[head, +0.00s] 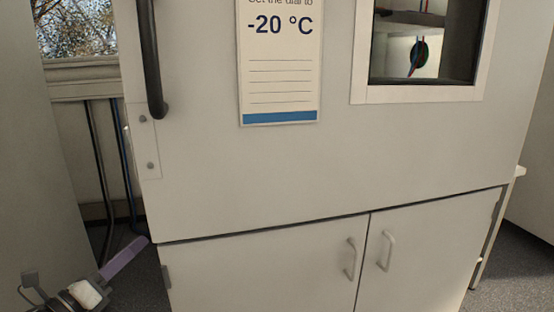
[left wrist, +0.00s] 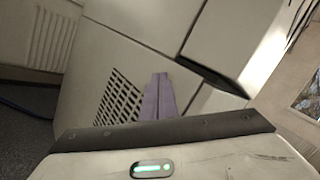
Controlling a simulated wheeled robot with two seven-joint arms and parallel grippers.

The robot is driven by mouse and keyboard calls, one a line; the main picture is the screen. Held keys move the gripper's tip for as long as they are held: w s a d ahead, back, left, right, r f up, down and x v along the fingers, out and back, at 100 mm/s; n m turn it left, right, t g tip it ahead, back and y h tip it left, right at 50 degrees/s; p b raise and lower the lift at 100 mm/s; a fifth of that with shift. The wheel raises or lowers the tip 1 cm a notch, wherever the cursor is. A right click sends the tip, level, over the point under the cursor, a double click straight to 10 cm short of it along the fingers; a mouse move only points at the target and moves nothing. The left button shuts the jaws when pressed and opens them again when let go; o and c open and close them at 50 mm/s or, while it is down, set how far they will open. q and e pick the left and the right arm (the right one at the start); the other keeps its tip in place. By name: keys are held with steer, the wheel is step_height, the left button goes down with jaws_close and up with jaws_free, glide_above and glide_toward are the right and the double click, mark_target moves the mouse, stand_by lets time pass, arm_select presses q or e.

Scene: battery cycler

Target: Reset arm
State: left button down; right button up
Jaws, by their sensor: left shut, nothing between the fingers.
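My left gripper (head: 137,246) is at the lower left of the head view, its purple fingers pointing up and to the right. The fingers are shut together with nothing between them. In the left wrist view, the shut purple fingers (left wrist: 158,97) stand out past the dark edge of the gripper body, in front of a pale cabinet wall with a vent grille. In the head view the gripper is low, left of the cabinet's lower doors. My right gripper is in neither view.
A large pale chamber (head: 240,180) with a dark handle (head: 152,60), a window (head: 425,45) and a "-20 °C" sign (head: 280,60) fills the head view. Two closed lower doors (head: 310,270) sit beneath it. A vent grille (left wrist: 118,100) and a radiator (left wrist: 52,38) show in the left wrist view.

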arm_select(q)
steer(key=s+d+f+n+g+y+p, duration=0.1)
steer(key=s+d+f+n+g+y, duration=0.2)
steer(key=s+f+n, duration=0.55)
steer(key=s+d+f+n+y+p, duration=0.1)
steer(key=s+d+f+n+y, duration=0.3)
steer(key=f+n, duration=0.7)
steer(key=s+d+f+n+g, duration=0.3)
steer(key=s+d+f+n, duration=0.1)
steer(key=s, duration=0.5)
steer(key=s+d+f+n+g+h+p, duration=0.1)
steer(key=s+d+f+n+g, duration=0.2)
steer(key=s+d+f+n, duration=0.2)
steer(key=s+d+n, duration=0.1)
steer(key=s+n, duration=0.2)
steer(key=s, duration=0.1)
steer(key=shift+s+d+f+g, duration=0.25)
steer(key=shift+s+g, duration=0.05)
steer(key=shift+s, duration=0.1)
